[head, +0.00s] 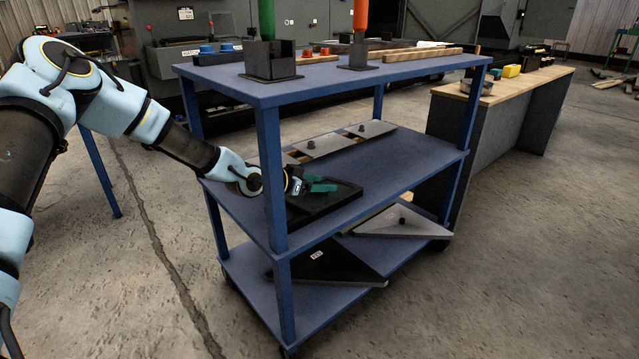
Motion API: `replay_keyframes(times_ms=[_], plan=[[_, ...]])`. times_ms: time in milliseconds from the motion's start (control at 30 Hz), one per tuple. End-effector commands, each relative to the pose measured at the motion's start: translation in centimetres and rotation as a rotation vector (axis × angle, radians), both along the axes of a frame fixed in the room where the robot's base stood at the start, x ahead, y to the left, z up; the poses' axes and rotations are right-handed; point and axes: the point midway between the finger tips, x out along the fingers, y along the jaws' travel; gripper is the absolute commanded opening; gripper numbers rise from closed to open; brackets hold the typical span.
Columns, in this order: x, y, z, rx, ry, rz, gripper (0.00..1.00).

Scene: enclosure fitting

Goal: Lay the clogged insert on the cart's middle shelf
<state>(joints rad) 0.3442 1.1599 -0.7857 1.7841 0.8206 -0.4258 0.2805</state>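My gripper (318,183) is low over the cart's middle shelf (385,178), partly behind the front blue post. Two teal pieces at its end look like fingers a small distance apart, too small to tell whether they hold anything. A flat black tray-like piece (345,193) with a raised rim lies on the middle shelf under and beside the gripper. I cannot tell whether gripper and tray touch. No piece is clearly recognisable as the clogged insert. Two grey plates with dark knobs (325,146) (371,129) lie farther back on that shelf.
The cart's blue posts (271,180) stand close to my arm. The top shelf (330,82) holds dark sockets with green and red uprights. A dark panel (340,266) and a grey panel (390,222) lie on the bottom shelf. The middle shelf's right front is bare.

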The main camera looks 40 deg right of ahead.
Motion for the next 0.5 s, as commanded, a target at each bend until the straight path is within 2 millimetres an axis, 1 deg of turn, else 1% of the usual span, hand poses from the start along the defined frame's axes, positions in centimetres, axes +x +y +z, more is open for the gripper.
replay_keyframes(times_ms=[33, 100, 367, 500], plan=[[0.0, 0.0, 0.0, -0.001, 0.0, 0.0, 0.77], [0.0, 0.0, 0.1, -0.001, 0.0, 0.001, 0.85], [0.1, 0.1, 0.2, -0.002, -0.001, 0.002, 0.85], [0.2, 1.1, 0.8, -0.002, -0.002, 0.002, 0.85]])
